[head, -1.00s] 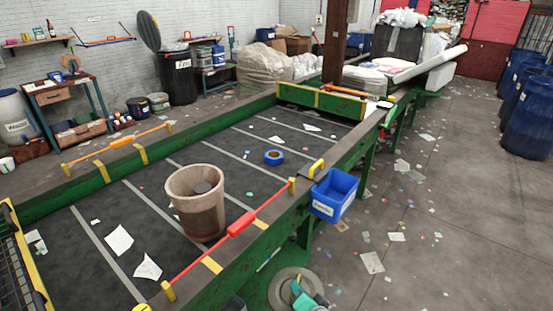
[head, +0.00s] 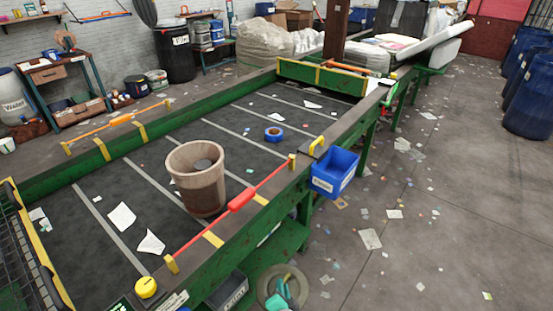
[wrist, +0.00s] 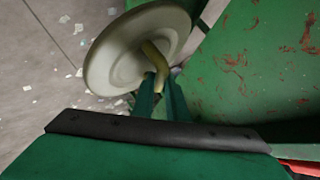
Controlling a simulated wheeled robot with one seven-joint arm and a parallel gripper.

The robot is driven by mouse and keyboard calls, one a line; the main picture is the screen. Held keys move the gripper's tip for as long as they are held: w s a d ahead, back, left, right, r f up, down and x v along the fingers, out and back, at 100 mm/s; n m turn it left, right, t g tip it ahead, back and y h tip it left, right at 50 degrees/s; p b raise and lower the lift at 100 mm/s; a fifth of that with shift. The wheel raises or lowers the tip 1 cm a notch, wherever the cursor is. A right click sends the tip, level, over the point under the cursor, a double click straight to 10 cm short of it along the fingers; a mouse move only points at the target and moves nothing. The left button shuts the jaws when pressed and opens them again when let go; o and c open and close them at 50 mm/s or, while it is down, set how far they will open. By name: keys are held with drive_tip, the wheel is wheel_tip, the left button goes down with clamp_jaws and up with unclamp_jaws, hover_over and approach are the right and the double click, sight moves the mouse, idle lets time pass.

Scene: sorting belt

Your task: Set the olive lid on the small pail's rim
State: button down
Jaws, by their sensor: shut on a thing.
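My gripper (wrist: 160,88) is shut on the yellowish handle (wrist: 154,57) of the round olive-grey lid (wrist: 112,52). The lid is tilted in the wrist view. In the head view the lid (head: 266,287) is at the bottom, beside the belt's right side and low by its green frame, with my gripper (head: 282,281) over it. A beige pail (head: 198,190) stands upright and open on the dark belt, with a dark grey round thing inside. The lid is well apart from this pail, to its lower right.
The green belt frame (head: 262,246) and a red-handled bar (head: 241,200) lie between the lid and the pail. A blue bin (head: 334,174) hangs on the frame's right side. A blue tape roll (head: 274,134) and paper scraps lie on the belt. The floor at right is mostly open, with litter.

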drive_tip(key=shift+w+a, duration=0.35)
drive_tip(key=shift+a, duration=0.55)
drive_tip(key=s+f, duration=0.1)
drive_tip(key=f, duration=0.1)
drive_tip(key=s+f, duration=0.4)
drive_tip(key=shift+f, duration=0.15)
drive_tip(key=shift+m, duration=0.3)
drive_tip(key=shift+a, duration=0.15)
